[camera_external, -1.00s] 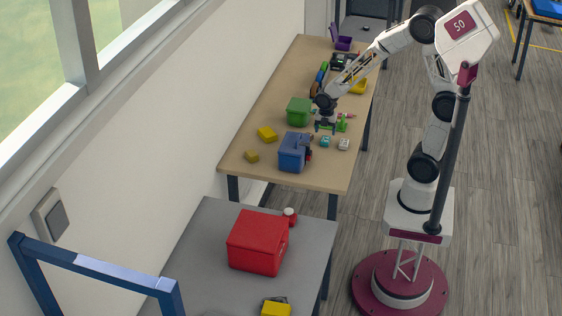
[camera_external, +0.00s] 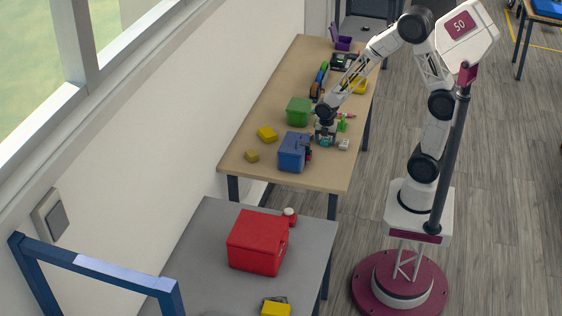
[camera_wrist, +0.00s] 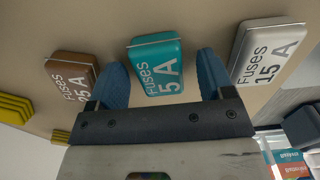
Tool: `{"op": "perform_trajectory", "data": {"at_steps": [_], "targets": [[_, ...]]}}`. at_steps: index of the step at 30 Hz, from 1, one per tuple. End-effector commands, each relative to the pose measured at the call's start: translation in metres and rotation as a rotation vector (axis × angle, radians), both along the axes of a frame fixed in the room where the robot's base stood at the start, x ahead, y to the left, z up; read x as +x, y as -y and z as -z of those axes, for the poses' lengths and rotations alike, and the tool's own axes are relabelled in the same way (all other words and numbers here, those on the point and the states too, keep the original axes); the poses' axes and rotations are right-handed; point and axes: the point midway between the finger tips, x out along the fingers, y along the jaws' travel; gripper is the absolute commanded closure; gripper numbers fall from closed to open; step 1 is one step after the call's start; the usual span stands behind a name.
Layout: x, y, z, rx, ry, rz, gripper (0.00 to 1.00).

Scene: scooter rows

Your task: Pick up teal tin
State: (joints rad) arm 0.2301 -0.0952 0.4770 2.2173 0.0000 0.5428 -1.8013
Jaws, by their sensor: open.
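The teal tin (camera_wrist: 155,62), labelled "Fuses 5 A", lies on the tan table between the two blue fingers of my gripper (camera_wrist: 162,80) in the wrist view. The fingers are open, one on each side of it, with a gap visible on both sides. In the external view my gripper (camera_external: 325,140) is low over the table, just right of the blue box, and the teal tin (camera_external: 325,143) shows only partly beneath it.
A brown tin (camera_wrist: 70,76) labelled "Fuses 25 A" lies left of the teal tin, and a silver tin (camera_wrist: 266,52) labelled "Fuses 15 A" lies right. A blue box (camera_external: 292,153), a green box (camera_external: 298,111) and yellow blocks (camera_external: 267,134) stand nearby on the table (camera_external: 235,155).

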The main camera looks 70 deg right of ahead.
Motion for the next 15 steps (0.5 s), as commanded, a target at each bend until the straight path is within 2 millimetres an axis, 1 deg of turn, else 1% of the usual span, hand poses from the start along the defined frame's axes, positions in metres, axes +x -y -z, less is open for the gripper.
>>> {"op": "perform_trajectory", "data": {"at_steps": [8, 9, 11, 15], "targets": [[0.0000, 0.0000, -0.0002, 0.000, 0.000, 0.000, 0.26], [0.0000, 0.0000, -0.0002, 0.000, 0.000, 0.000, 0.29], [0.0001, 0.0000, -0.0002, 0.000, 0.000, 0.000, 0.38], [0.0001, 0.0000, -0.0002, 0.000, 0.000, 0.000, 0.59]]}}
